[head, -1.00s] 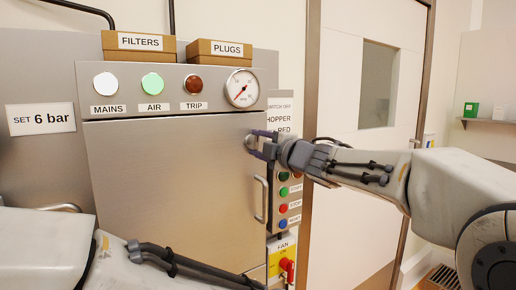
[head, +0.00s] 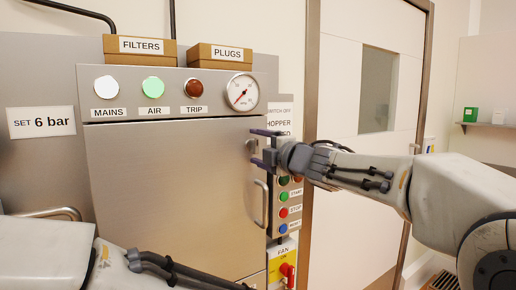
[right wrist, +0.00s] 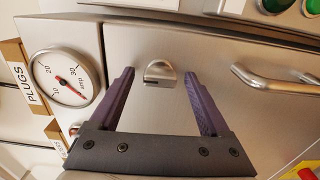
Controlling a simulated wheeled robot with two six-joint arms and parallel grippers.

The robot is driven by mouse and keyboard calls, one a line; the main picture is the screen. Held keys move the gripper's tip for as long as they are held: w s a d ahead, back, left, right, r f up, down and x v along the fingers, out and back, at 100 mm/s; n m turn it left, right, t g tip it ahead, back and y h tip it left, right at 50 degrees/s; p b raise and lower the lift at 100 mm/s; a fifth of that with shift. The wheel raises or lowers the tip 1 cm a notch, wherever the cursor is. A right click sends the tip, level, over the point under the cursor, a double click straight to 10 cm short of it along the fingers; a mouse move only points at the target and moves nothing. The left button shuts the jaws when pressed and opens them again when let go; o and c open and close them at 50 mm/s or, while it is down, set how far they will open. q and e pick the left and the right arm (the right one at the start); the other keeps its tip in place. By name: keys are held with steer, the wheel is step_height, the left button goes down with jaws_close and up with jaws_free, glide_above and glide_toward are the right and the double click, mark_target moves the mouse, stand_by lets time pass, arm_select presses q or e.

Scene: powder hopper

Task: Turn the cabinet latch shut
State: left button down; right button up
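The cabinet latch (head: 250,146) is a small silver turning piece near the upper right corner of the closed steel cabinet door (head: 170,190). In the right wrist view the latch (right wrist: 160,72) has a rounded outline with a dark slot at one flat edge. My right gripper (head: 262,148) is open, with its purple fingers pointing at the door. In the right wrist view the gripper (right wrist: 160,88) has one finger on each side of the latch, with clear gaps and nothing held. My left arm crosses the lower left of the head view; its gripper is out of frame.
A bar door handle (head: 261,203) sticks out below the latch. A button panel (head: 284,210) and a red-handled fan switch (head: 288,271) are at right. Boxes marked FILTERS (head: 140,50) and PLUGS (head: 219,56) stand on top.

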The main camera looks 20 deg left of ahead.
steer(key=b+v, duration=0.2)
steer(key=v, duration=0.8)
steer(key=shift+s+d+b, duration=0.2)
steer(key=shift+b, duration=0.15)
